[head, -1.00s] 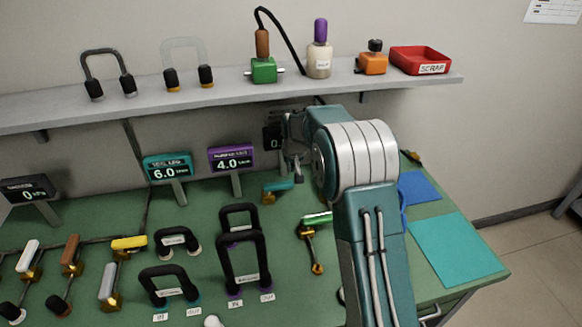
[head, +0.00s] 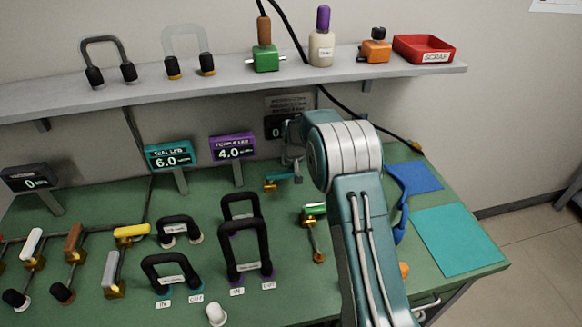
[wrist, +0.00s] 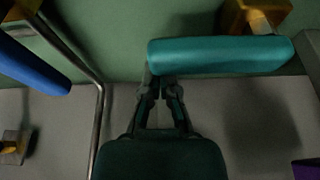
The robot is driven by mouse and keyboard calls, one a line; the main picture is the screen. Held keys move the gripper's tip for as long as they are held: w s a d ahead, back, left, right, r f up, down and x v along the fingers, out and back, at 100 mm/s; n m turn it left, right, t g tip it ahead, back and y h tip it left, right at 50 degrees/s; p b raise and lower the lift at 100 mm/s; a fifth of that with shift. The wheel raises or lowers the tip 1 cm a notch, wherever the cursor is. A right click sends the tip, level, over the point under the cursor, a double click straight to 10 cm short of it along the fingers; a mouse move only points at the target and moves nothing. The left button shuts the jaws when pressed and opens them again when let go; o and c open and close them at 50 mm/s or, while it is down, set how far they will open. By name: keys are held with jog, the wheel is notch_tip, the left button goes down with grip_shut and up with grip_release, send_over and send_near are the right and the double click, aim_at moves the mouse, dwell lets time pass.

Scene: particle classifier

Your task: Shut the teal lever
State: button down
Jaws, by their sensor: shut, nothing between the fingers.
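The teal lever (head: 284,180) is at the back of the green bench in the head view, its brass body (head: 270,186) at the left end of its handle. In the wrist view the teal handle (wrist: 225,54) lies crosswise just beyond my fingertips, with brass behind its right end (wrist: 255,16). My gripper (head: 297,178) is shut and empty, pointing down at the handle's right end. In the wrist view my gripper (wrist: 160,82) has its tips at the handle's left part. They look very close, but I cannot tell whether they touch.
A green lever (head: 314,210) stands in front of the teal one. Displays (head: 171,153) stand left. A shelf (head: 225,82) runs above.

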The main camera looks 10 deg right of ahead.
jog(key=shift+s, duration=0.15)
jog(key=s+m, duration=0.1)
jog(key=s+m+h, duration=0.1)
jog(key=m, duration=0.1)
jog(key=shift+s+m, duration=0.25)
jog(key=shift+m, duration=0.05)
jog(key=s+m, duration=0.1)
jog(key=s+m+h, duration=0.1)
jog(key=m, duration=0.1)
jog(key=s+m+g, duration=0.1)
jog(key=shift+a+m+h, duration=0.3)
jog(key=s+m, duration=0.1)
jog(key=a+m, duration=0.1)
jog(key=m, duration=0.1)
jog(key=s+a+m+g, duration=0.1)
jog(key=shift+s+m+h, duration=0.3)
jog(key=shift+h, duration=0.1)
jog(key=a+m, duration=0.1)
jog(key=s+m+g, duration=0.1)
jog(key=a+m, duration=0.1)
jog(key=m, duration=0.1)
jog(key=shift+s+a+g, duration=0.3)
jog(key=shift+a, duration=0.3)
jog(key=shift+s+a, duration=0.1)
jog(key=shift+r, duration=0.1)
